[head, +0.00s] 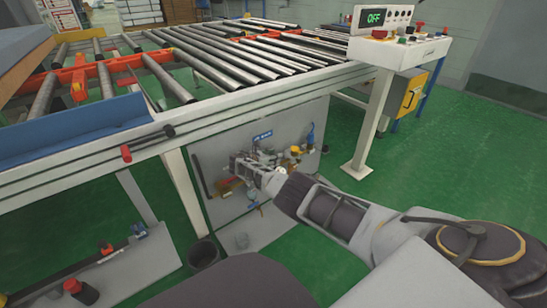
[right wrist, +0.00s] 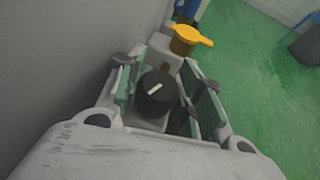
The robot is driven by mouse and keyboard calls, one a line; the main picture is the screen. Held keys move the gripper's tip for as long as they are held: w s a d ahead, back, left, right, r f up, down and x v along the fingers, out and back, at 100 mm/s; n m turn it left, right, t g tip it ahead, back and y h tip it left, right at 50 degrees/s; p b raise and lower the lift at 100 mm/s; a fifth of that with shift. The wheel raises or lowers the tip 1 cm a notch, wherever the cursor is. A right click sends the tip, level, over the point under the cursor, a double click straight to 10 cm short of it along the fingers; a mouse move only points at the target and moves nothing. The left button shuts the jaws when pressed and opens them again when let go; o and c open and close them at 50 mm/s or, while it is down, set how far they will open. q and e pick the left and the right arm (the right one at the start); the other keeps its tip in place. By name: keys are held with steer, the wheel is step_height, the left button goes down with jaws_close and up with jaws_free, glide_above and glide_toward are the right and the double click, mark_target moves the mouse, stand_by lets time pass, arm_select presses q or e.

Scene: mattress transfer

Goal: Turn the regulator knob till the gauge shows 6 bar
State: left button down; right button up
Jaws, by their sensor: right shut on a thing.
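The regulator knob (right wrist: 157,92) is black and round with a white mark line, and it sits between the two fingers of my right gripper (right wrist: 166,82) in the right wrist view. The fingers are closed on its sides. In the head view my right gripper (head: 243,172) is at the grey panel (head: 222,211) under the roller conveyor and covers the knob. I cannot make out the gauge or its reading in either view. My left gripper is not in view.
A yellow valve handle (right wrist: 191,37) lies just beyond the knob. The roller conveyor (head: 230,58) stands above the panel, with a white leg (head: 375,125) to its right. A dark bin (head: 204,254) stands below.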

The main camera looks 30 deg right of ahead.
steer(key=o, duration=0.9)
steer(key=shift+w+a+f, duration=0.1)
steer(key=shift+w+a, duration=0.15)
steer(key=shift+a, duration=0.25)
steer(key=shift+o, duration=0.7)
steer(key=shift+d, duration=0.25)
steer(key=shift+s+a+r, duration=0.1)
steer(key=shift+a+r, duration=0.1)
steer(key=v, duration=0.7)
steer(key=shift+s+a, duration=0.25)
steer(key=shift+a, duration=0.1)
steer(key=shift+c, duration=1.3)
